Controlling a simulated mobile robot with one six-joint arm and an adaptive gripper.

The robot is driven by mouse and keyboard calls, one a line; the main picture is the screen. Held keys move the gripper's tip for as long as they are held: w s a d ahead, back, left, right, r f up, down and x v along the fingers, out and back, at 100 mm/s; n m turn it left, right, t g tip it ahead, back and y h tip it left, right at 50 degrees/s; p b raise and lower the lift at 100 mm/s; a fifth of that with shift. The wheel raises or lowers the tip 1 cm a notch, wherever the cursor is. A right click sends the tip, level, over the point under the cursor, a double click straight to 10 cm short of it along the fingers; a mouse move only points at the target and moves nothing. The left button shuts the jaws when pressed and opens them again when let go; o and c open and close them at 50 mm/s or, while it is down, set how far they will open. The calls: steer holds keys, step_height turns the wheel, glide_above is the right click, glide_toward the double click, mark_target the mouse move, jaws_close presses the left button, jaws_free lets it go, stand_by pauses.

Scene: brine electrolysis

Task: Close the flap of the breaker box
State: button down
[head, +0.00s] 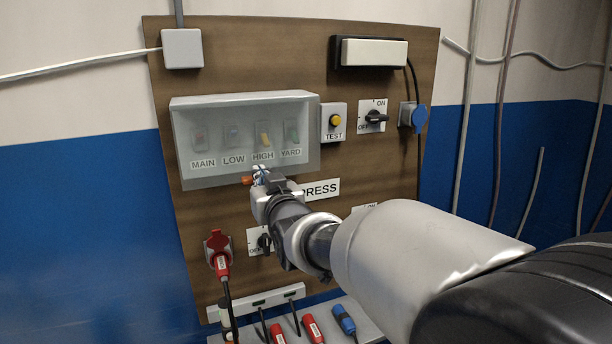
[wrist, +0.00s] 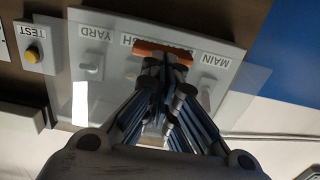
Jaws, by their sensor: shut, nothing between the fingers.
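The breaker box (head: 183,178) is a grey-white box on the wooden board. Its clear flap (head: 222,110) hangs down over the switches, labelled MAIN, LOW, HIGH and YARD. I cannot tell whether the flap lies flush. An orange handle (head: 247,180) is at the flap's lower edge. My gripper (head: 260,175) is shut and empty, with its tips at or very near this handle. In the wrist view the picture is upside down; the gripper (wrist: 166,70) overlaps the orange handle (wrist: 148,47) and hides part of the HIGH label. Contact is unclear.
Right of the box are a yellow TEST button (head: 334,121), an ON/OFF knob (head: 376,117) and a blue socket (head: 414,116). Below are a red socket (head: 217,243) and a shelf with red and blue plugs. My arm covers the lower right of the board.

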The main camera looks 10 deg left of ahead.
stand_by(0.3)
steer(key=shift+w+a+t+b, duration=0.35)
steer(key=shift+w+b, duration=0.2)
steer(key=shift+b, duration=1.35)
steer(key=shift+r, duration=0.1)
